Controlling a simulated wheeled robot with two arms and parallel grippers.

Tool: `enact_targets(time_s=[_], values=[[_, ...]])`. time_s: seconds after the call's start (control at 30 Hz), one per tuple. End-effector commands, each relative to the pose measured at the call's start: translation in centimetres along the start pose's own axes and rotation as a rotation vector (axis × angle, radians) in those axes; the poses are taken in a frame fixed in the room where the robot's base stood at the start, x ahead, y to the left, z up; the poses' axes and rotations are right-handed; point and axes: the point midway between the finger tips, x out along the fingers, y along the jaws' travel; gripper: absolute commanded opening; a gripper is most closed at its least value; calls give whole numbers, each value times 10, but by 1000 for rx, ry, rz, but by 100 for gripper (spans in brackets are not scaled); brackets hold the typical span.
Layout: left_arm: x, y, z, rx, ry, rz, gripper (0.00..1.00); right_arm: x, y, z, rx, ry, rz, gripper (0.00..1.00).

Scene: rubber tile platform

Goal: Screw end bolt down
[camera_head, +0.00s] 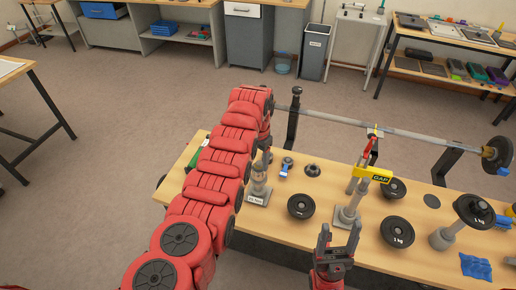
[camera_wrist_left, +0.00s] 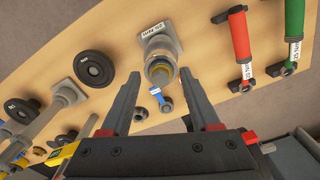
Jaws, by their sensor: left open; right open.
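I cannot tell for certain which part is the end bolt. A grey upright post (camera_head: 258,187) with a white label stands on the wooden table below my left gripper (camera_head: 263,150). In the left wrist view this post (camera_wrist_left: 158,45) shows its round top end, with a gold-coloured ring. My left gripper (camera_wrist_left: 158,78) is open, with its fingertips apart on either side of that end in the picture; contact cannot be seen. A small part with a blue tag (camera_head: 284,170) lies beside the post, near a dark knob (camera_head: 313,170). My right gripper (camera_head: 338,240) is open and empty at the table's front edge.
A bar (camera_head: 400,134) rests on dark supports along the table's back, with a disc (camera_head: 497,155) at its right end. Black discs (camera_head: 301,206) (camera_head: 397,231) lie on the table. A post (camera_head: 346,217) carries a yellow CAP tag (camera_head: 372,174). A blue cloth-like item (camera_head: 475,267) lies at right.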

Motion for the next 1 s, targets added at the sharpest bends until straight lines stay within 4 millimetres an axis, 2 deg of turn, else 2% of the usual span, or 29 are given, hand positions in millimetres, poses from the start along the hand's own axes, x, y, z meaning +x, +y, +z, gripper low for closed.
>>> enact_targets(time_s=[0.37, 0.47, 0.73, 0.8, 0.83, 0.9, 1.0], values=[[6, 0, 0, 0, 1, -1, 62, 2, 0, 0, 0, 0, 0, 62], [6, 0, 0, 0, 1, 0, 48, 2, 0, 0, 0, 0, 0, 62], [6, 0, 0, 0, 1, 0, 0, 2, 0, 0, 0, 0, 0, 62], [6, 0, 0, 0, 0, 0, 0, 2, 0, 0, 0, 0, 0, 62], [6, 0, 0, 1, 0, 0, 48, 2, 0, 0, 0, 0, 0, 62], [6, 0, 0, 0, 0, 0, 61, 2, 0, 0, 0, 0, 0, 62], [6, 0, 0, 0, 1, 0, 62, 2, 0, 0, 0, 0, 0, 62]])
